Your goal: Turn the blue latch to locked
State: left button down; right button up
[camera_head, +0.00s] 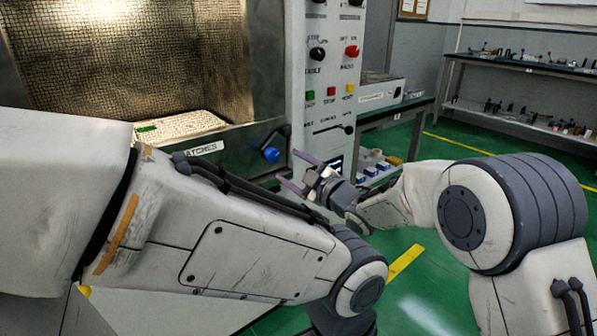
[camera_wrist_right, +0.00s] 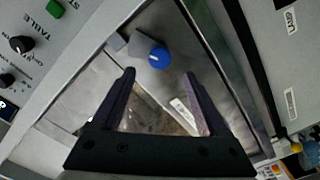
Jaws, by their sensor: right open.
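The blue latch (camera_head: 271,154) is a round blue knob on the lower front frame of the microwave chamber, right of the "LATCHES" label (camera_head: 202,149). In the right wrist view the latch (camera_wrist_right: 159,58) has a small pale mark and grey plates beside it. My right gripper (camera_head: 285,165) is open and empty, its purple fingers pointing at the latch from the right. In the wrist view the fingertips (camera_wrist_right: 159,73) are spread to either side just below the latch, apart from it. My left arm crosses the foreground; its gripper is out of view.
A control panel (camera_head: 330,75) with knobs and buttons stands right of the chamber (camera_head: 130,55). A lit tray with a green item (camera_head: 148,128) lies inside the chamber. Shelves (camera_head: 525,68) stand at the back right.

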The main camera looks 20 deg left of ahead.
jog(key=shift+v, duration=1.25)
jog(key=s+d+f+m+h, duration=0.3)
jog(key=s+d+m+h, duration=0.15)
jog(key=d, duration=0.25)
jog(key=s+d+f+m+h, duration=0.2)
jog(key=s+d+m+h, duration=0.25)
jog(key=d, duration=0.35)
jog(key=s+d+f+m+g+h, duration=0.35)
jog(key=s+d, duration=0.35)
jog(key=s, duration=0.5)
jog(key=s+d+f+m+g+h, duration=0.25)
jog(key=s+d+g, duration=0.25)
jog(key=s+d, duration=0.45)
jog(key=s+a+r+p, duration=0.1)
jog(key=s+r+p, duration=0.2)
jog(key=r+p, duration=2.3)
jog(key=shift+r+n+p, duration=0.3)
jog(key=shift+r+p, duration=0.1)
jog(key=shift+p, duration=0.05)
